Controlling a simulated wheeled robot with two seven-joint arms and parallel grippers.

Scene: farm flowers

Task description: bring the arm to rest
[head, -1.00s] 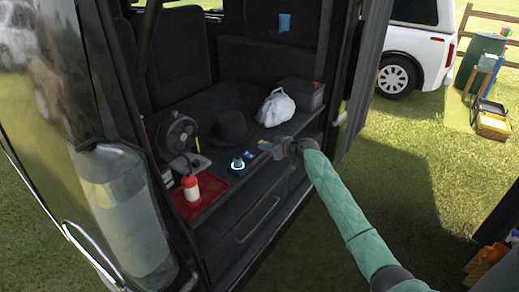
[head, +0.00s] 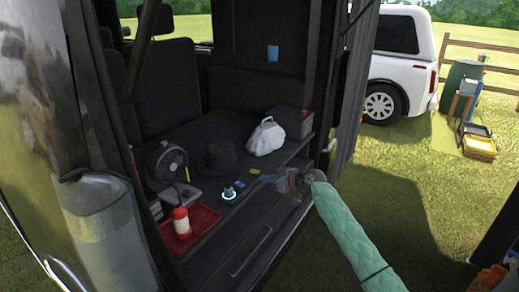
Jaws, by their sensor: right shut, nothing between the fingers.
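My right arm, in a green sleeve, comes in from the lower right. My right gripper (head: 276,180) is in front of the van's open cargo area, over the front part of the dark shelf (head: 211,239). It points left, with its fingers shut and nothing held. The fingers are small and dark against the shelf. My left gripper does not show.
On the shelf are a red tray (head: 199,222) with a red-and-white bottle (head: 181,223), a small ringed object (head: 229,194), a fan (head: 166,165), a black hat (head: 221,157) and a white bag (head: 266,137). Open grass (head: 420,215) lies to the right.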

